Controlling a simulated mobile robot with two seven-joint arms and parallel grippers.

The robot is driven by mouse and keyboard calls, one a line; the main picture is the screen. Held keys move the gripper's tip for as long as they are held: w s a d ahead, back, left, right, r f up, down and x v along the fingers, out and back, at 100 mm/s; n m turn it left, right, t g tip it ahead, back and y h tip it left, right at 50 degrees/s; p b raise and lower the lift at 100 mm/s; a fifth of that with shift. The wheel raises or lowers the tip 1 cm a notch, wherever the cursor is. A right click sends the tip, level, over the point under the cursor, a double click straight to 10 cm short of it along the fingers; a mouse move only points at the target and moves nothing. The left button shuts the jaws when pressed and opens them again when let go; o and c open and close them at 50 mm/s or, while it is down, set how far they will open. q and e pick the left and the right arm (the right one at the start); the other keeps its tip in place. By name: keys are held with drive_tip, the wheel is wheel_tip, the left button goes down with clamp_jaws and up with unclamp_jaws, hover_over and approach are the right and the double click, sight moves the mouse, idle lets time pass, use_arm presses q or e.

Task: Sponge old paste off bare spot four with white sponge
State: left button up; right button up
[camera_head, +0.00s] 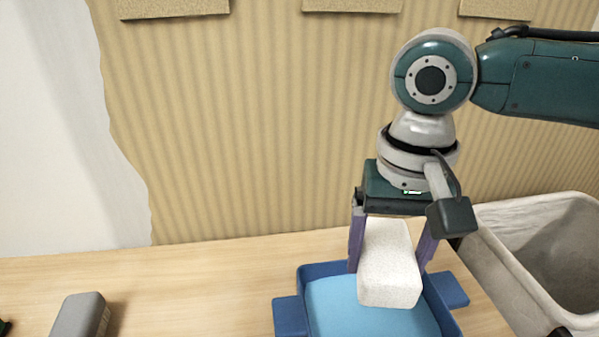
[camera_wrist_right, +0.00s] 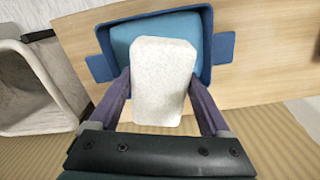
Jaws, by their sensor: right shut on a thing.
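A white speckled sponge block (camera_head: 389,268) is between the two purple fingers of my right gripper (camera_head: 391,245), which is shut on it. The sponge is over a blue tray (camera_head: 290,316) with a light blue inside. It also shows in the right wrist view (camera_wrist_right: 163,80), with a finger on each side and the tray (camera_wrist_right: 222,47) beyond it. I cannot tell whether its underside touches the light blue surface. The striped tan wall (camera_head: 260,130) rises behind the table; bare spot four cannot be told apart there. My left gripper is not in view.
A wooden table (camera_head: 190,275) runs along the wall, with free room left of the tray. A grey block (camera_head: 79,314) lies at the front left. A pale open bin (camera_head: 510,265) stands to the right. Several tan panels (camera_head: 172,7) show at the top.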

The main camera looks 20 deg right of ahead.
wheel_tip(320, 180, down, 8)
drive_tip(key=b, duration=0.7)
drive_tip(key=shift+r, duration=0.1)
drive_tip(key=shift+f, duration=0.5)
drive_tip(key=shift+f, duration=1.4)
drive_tip(key=shift+f, duration=0.1)
